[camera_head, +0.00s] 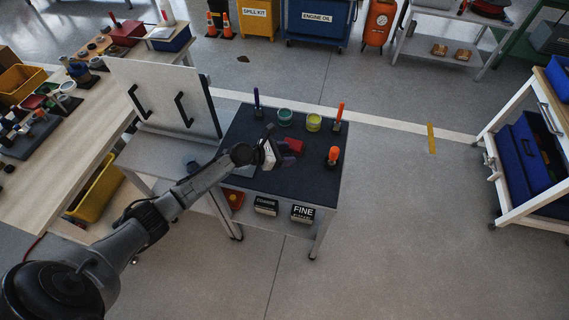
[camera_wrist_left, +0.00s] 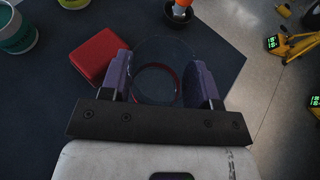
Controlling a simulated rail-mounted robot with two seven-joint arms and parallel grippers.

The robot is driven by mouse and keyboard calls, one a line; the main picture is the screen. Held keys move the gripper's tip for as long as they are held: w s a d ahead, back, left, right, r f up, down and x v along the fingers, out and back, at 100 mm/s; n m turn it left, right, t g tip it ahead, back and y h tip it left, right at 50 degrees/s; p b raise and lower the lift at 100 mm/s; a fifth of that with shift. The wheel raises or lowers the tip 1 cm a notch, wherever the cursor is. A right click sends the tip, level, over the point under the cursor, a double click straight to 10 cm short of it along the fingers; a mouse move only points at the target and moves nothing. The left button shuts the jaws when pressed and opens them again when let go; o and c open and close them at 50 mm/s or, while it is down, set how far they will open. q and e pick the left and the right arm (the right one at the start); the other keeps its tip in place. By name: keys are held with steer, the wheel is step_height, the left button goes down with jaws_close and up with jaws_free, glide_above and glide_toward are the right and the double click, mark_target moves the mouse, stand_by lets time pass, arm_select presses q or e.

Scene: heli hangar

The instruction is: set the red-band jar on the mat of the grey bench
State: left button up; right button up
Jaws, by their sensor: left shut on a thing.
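The grey bench (camera_head: 322,232) stands in the middle of the head view, with a dark mat (camera_head: 310,183) over its top. The jar is mostly hidden by the gripper in the head view. I cannot tell whether its base touches the mat. My right gripper is not in view.
A red block-like thing (camera_head: 294,144) lies close beside the held jar. A teal jar (camera_head: 285,118), a yellow-green jar (camera_head: 313,123) and upright orange and purple tools stand around the top. An orange-topped item (camera_head: 333,155) is at the right. The front right is bare.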

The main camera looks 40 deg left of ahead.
arm_select(q)
steer(key=shift+w+a+f+b, duration=0.35)
steer(key=shift+w+a+f, duration=0.2)
steer(key=shift+a, duration=0.25)
steer(key=shift+f+b, duration=1.05)
steer(key=shift+f, duration=0.95)
steer(key=shift+f, duration=0.15)
steer(key=o, duration=1)
steer(key=shift+o, duration=0.2)
